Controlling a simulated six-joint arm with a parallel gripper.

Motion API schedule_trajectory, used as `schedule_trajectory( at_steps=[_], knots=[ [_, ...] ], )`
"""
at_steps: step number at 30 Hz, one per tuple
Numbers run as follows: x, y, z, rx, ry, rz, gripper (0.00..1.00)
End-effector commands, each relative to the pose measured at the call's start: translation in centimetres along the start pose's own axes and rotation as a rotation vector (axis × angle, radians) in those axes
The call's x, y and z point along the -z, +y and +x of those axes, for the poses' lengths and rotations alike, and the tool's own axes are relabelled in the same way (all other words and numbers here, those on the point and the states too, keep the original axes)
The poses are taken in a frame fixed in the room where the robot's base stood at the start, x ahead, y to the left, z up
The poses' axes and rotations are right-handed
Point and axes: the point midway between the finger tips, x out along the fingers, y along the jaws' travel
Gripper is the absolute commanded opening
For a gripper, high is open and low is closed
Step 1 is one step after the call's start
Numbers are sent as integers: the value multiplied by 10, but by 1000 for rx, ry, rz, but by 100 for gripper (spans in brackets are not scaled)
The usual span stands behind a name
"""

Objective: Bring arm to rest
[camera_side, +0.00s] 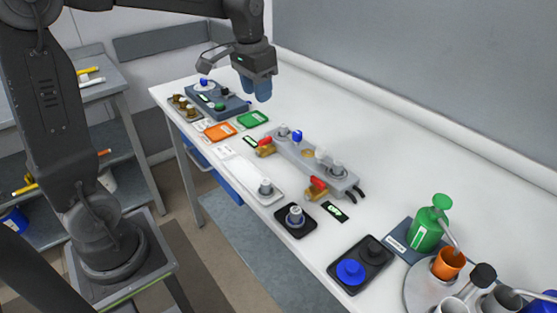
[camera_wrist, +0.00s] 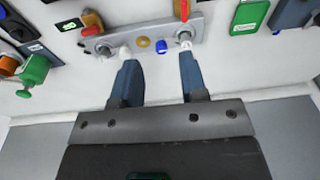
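My gripper (camera_side: 256,94) hangs above the far part of the white bench (camera_side: 330,120), fingers pointing down, clear of the surface. In the wrist view its two blue-grey fingers (camera_wrist: 158,62) stand wide apart with nothing between them. Beyond the fingertips, the wrist view shows a grey manifold block (camera_wrist: 160,33) with red-handled valves and a blue knob. In the side view this grey block (camera_side: 310,155) lies nearer the camera than my gripper. The gripper touches nothing that I can see.
A blue-grey panel (camera_side: 232,105) with knobs lies just below and left of my gripper. Green (camera_side: 252,119) and orange (camera_side: 219,131) trays sit nearby. A green bottle (camera_side: 428,228) and an orange cup (camera_side: 448,264) stand at lower right. The bench's back strip is clear.

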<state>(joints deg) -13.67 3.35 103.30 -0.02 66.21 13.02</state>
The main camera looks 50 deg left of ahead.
Motion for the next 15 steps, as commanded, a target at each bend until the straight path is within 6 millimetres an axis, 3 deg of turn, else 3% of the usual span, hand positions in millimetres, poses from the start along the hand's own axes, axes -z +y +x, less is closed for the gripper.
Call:
schedule_trajectory(
  at_steps=[1,6,12,15],
  knots=[
    [-18,13,-11,5,37,6,39],
    [-72,47,-29,8,152,8,39],
    [-136,75,-29,-6,278,9,39],
    [-158,83,-23,-17,324,8,39]
  ],
)
